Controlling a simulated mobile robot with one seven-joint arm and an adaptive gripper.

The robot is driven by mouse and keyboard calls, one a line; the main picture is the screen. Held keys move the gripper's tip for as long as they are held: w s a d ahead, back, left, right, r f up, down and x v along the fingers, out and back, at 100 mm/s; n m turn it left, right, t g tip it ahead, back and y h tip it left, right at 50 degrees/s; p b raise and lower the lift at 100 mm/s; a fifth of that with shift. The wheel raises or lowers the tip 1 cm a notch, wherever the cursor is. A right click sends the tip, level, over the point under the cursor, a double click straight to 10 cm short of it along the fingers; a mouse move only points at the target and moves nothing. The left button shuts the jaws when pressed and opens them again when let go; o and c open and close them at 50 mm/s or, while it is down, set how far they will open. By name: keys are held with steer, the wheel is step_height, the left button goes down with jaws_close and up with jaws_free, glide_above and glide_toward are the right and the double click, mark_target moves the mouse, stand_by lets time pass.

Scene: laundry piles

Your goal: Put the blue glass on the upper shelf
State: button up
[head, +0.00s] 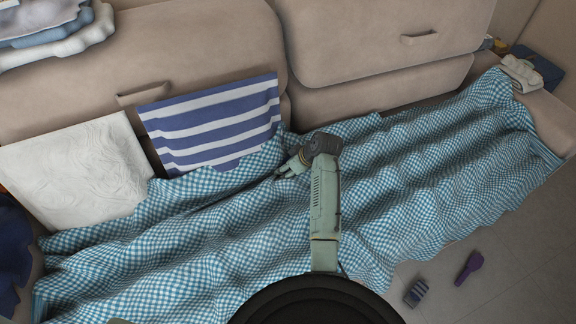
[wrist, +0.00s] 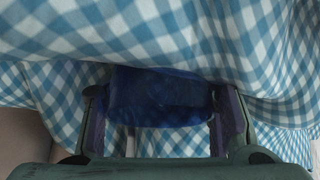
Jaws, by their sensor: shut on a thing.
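The blue glass (wrist: 158,98) is dark blue and see-through. In the wrist view it sits between the two fingers of my gripper (wrist: 160,112), which is shut on it. Checked cloth hangs over and around its upper part, so its full shape and tilt are hidden. In the head view my gripper (head: 283,172) is at the checked blanket (head: 420,170), near the sofa's back. The glass cannot be made out there. I cannot make out the upper shelf in either view.
A striped blue and white cloth (head: 213,125) and a white cushion (head: 75,172) lean on the sofa back (head: 200,45). Folded laundry (head: 50,30) is at the upper left. A purple object (head: 469,267) and a small striped item (head: 416,292) lie on the floor.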

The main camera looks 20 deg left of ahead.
steer(key=shift+f, duration=0.2)
steer(key=o, duration=1.3)
